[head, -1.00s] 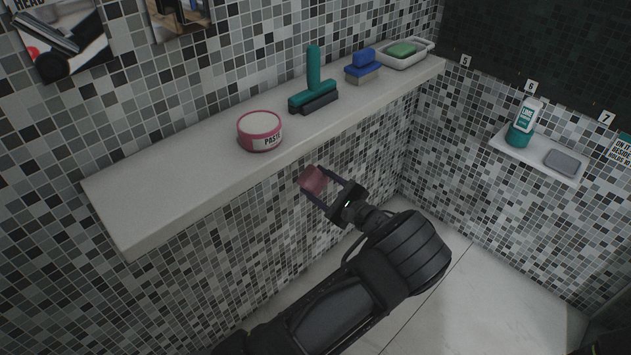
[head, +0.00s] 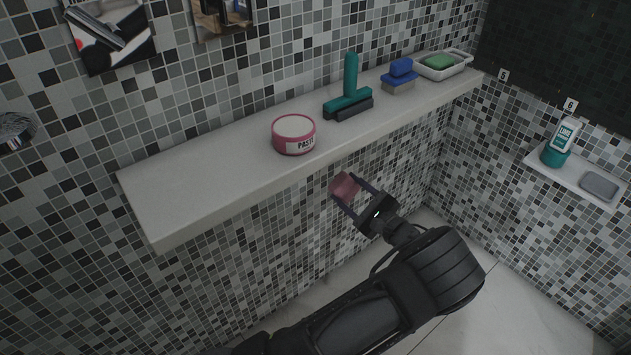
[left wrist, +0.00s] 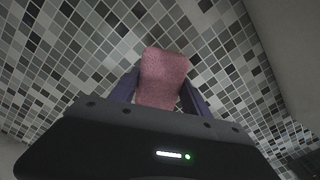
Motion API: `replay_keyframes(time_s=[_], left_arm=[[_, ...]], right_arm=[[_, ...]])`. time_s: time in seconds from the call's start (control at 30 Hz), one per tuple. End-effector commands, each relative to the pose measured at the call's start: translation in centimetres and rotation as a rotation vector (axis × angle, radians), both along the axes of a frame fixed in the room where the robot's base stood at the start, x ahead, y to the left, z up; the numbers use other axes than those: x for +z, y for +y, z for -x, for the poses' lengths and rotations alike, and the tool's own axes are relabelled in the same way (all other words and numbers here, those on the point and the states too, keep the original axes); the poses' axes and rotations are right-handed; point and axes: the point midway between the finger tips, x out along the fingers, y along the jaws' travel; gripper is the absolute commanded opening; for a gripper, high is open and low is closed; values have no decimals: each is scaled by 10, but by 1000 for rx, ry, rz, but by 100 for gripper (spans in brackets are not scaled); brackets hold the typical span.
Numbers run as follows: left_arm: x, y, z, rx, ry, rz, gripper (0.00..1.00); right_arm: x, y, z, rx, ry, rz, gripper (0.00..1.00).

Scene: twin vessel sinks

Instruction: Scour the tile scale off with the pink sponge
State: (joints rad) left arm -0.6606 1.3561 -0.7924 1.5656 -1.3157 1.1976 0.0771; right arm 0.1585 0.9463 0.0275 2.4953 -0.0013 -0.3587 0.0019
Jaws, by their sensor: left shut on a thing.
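The pink sponge (head: 344,186) is held between the fingers of my left gripper (head: 350,196), which is shut on it. The sponge is in front of the mosaic wall, below the front edge of the long shelf. In the left wrist view the sponge (left wrist: 163,78) sticks out beyond the fingertips, with mosaic tiles behind it. I cannot tell whether it touches the wall. No scale stands out clearly on the tiles in view. My right gripper does not show.
On the long shelf (head: 190,195) stand a pink paste tub (head: 293,134), a teal squeegee (head: 350,85), a blue-handled brush (head: 400,75) and a white dish (head: 443,66) with a green sponge. A corner shelf (head: 560,172) holds a lime bottle (head: 561,142) and a grey pad (head: 599,186).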

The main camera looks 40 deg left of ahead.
Motion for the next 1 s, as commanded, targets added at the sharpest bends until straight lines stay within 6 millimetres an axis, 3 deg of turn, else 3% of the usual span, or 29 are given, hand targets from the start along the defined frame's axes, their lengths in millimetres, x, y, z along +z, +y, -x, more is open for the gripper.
replay_keyframes(time_s=[0.17,0.3,0.43,0.63,1.0], left_arm=[[23,-46,17,-87,-3,-1,26],[46,-90,50,-188,-5,2,26],[64,-120,85,-279,-5,2,26],[78,-138,121,-356,-1,1,26],[79,-139,125,-363,0,0,26]], right_arm=[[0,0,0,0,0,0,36],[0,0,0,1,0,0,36],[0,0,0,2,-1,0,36],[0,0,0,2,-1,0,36],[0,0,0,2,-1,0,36]])
